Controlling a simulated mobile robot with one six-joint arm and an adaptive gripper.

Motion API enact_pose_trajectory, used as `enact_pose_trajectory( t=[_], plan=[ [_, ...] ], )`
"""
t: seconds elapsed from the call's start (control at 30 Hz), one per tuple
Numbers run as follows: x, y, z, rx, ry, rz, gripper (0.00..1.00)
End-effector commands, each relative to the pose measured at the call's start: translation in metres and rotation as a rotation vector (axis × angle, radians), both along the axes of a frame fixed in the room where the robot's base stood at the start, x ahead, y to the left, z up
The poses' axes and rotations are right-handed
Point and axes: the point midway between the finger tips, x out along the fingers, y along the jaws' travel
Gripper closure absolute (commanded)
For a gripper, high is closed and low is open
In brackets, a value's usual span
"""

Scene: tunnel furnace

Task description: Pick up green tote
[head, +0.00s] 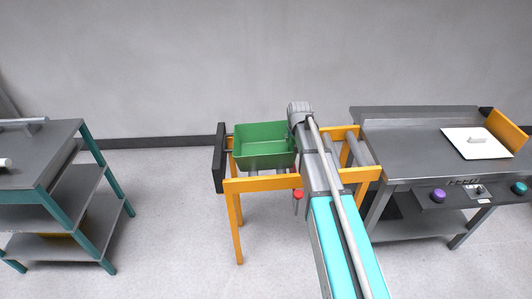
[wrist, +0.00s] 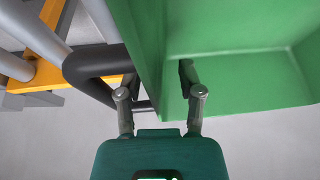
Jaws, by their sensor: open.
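The green tote (head: 263,134) is an open, empty-looking bin on the orange-framed roller stand, left of my arm in the head view. In the wrist view the tote (wrist: 235,40) fills the upper right. My gripper (wrist: 157,76) is open at one wall of the tote. One finger appears outside the wall and the other over the inside, with the wall between them. The fingers do not clamp it; whether either touches it I cannot tell. In the head view my wrist is beside the tote's right end, and the fingers are hidden.
The orange roller stand (head: 270,184) has a black end plate (head: 219,157) on its left and bare rollers (head: 359,150) right of my arm. A grey workbench (head: 410,140) with knobs stands at right. A teal-legged shelf cart (head: 75,180) stands at left, with open floor between.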

Motion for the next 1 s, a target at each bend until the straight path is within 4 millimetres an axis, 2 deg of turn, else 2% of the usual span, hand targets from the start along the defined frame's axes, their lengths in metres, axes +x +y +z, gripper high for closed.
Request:
enact_pose_trajectory(
  t=[0.13,0.77,1.0],
  plan=[
    [0.0026,0.0,-0.007,0.0,0.0,0.0,0.51],
    [0.0028,-0.0001,-0.0067,0.0,0.0,0.0,0.51],
    [0.0028,-0.0002,-0.0066,0.0,0.0,0.0,0.96]
  ],
)
